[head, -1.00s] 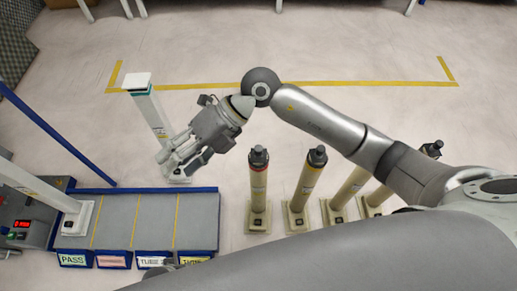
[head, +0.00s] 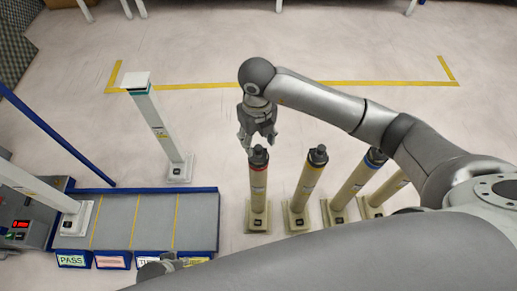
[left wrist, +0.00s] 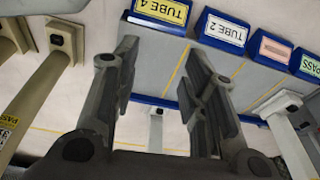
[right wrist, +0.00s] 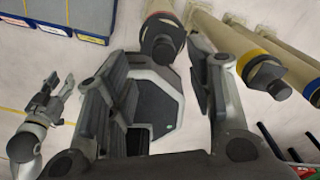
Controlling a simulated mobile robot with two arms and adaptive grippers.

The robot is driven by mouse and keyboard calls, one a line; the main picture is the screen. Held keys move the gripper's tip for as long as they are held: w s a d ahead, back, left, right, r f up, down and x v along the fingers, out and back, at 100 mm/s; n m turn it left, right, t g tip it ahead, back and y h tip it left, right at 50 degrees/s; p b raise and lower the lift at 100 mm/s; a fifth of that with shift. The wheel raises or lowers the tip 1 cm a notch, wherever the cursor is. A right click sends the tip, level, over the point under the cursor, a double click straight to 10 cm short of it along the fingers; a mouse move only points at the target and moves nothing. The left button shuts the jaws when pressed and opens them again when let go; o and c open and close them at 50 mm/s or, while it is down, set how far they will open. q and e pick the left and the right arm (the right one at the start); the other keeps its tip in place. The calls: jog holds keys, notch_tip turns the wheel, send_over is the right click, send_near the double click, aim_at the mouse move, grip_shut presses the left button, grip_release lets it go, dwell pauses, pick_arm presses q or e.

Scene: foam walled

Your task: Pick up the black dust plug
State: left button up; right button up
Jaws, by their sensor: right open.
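A black dust plug (head: 258,155) caps the upright cream tube with the red band (head: 258,180). It also shows in the right wrist view (right wrist: 160,42), beyond and between the finger tips. My right gripper (head: 257,140) is open and empty, pointing down just above and behind this plug; whether it touches cannot be told. Similar dark plugs top the yellow-banded tube (head: 307,180) and the blue-banded tube (head: 357,180). My left gripper (head: 170,263) is low at the front; its fingers are apart and empty in the left wrist view (left wrist: 160,75).
A fourth tube (head: 388,190) is partly hidden by my right arm. A grey tray with blue edges (head: 158,215) and label tags stands at the left. A white-topped post (head: 155,120) stands behind it. Floor behind the tubes is clear, with yellow tape (head: 190,87).

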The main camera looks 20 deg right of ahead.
aim_at(259, 147)
jog(key=f, duration=0.5)
jog(key=shift+d+b, duration=0.2)
jog(key=shift+b, duration=0.1)
pick_arm(q)
jog(key=shift+w+r, duration=0.3)
jog(key=shift+r, duration=0.3)
jog(key=shift+w+r, duration=0.25)
jog(key=shift+r, duration=0.3)
pick_arm(e)
jog(key=shift+c, duration=0.3)
jog(key=c, duration=0.8)
